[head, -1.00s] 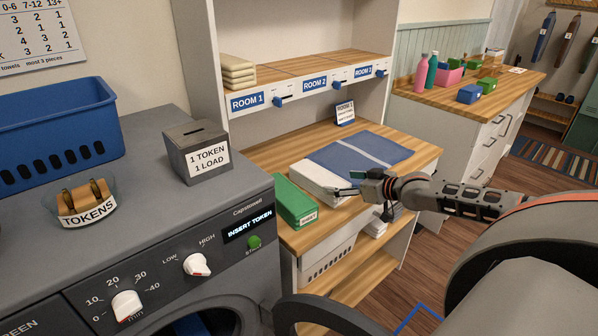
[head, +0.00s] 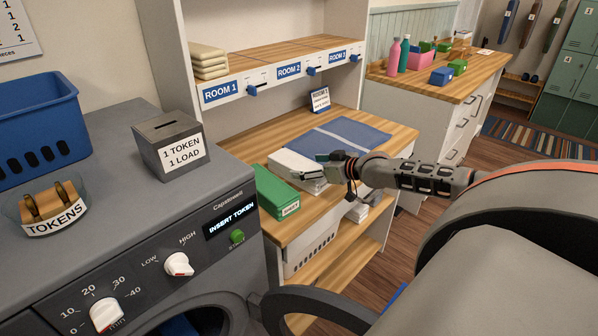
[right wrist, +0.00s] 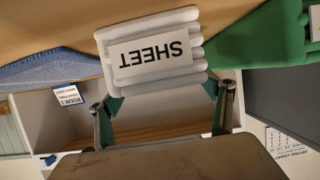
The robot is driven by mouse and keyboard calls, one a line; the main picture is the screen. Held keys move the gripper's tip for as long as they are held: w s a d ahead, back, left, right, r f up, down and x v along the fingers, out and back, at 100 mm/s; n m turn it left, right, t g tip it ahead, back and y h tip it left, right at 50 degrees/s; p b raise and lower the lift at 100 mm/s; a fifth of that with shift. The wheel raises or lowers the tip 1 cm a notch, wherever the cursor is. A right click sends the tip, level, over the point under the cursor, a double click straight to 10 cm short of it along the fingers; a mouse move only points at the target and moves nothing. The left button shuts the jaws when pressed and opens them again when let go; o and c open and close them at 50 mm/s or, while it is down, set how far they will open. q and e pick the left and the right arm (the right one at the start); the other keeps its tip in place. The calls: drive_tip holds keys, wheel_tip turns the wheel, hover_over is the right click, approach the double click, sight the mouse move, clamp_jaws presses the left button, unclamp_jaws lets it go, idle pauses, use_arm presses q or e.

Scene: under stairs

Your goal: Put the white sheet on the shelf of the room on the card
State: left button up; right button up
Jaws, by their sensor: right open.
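The white sheet (head: 289,163) is a folded stack on the wooden counter, between a green folded stack and a blue cloth. It bears a "SHEET" label in the right wrist view (right wrist: 155,52). My right gripper (head: 323,170) is open at the sheet's near right end. Its fingertips (right wrist: 162,92) show on both sides of the sheet's end; contact is unclear. A small blue-and-white card (head: 320,99) stands at the counter's back; its room number is too small to read surely. Above, the shelf (head: 270,62) has ROOM 1, ROOM 2 and ROOM 3 labels. My left gripper is not in view.
Cream folded cloths (head: 209,60) lie above ROOM 1; the shelf over ROOM 2 and ROOM 3 looks bare. The green stack (head: 275,192) is close left of the sheet, the blue cloth (head: 350,140) behind it. A washing machine (head: 120,235) with a token box (head: 168,145) stands left.

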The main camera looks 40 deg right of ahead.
sight(299, 166)
drive_tip(key=shift+b+x, duration=0.45)
drive_tip(key=shift+x, duration=1.7)
drive_tip(key=shift+a, duration=0.2)
drive_tip(key=c, duration=1.6)
